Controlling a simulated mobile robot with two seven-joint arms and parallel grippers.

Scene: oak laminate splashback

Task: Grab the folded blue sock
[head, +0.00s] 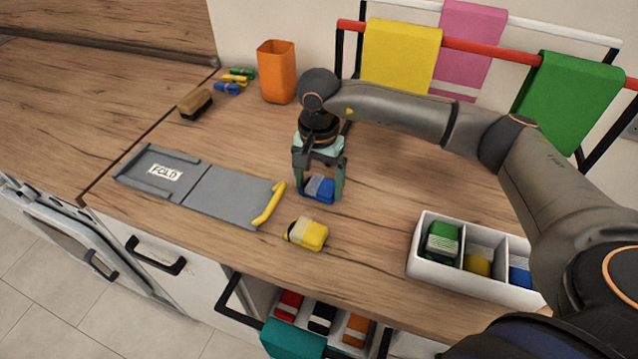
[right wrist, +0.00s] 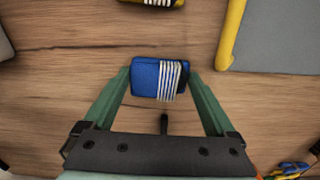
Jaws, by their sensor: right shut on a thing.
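The folded blue sock (head: 321,188) has a grey-white ribbed cuff and is at the wooden counter in the head view. My right gripper (head: 320,192) comes down over it from above, with one green finger on each side. In the right wrist view the blue sock (right wrist: 158,80) sits between the tips of the right gripper (right wrist: 160,78), which is shut on it. Whether the sock touches the counter is hard to tell. My left gripper is not in view.
A folded yellow sock (head: 308,234) lies just in front. The grey folding board (head: 222,195) is to the left. A white divided box (head: 413,250) with socks stands at the right. An orange cup (head: 276,72) and a drying rack (head: 480,46) are behind. An open drawer is below the counter.

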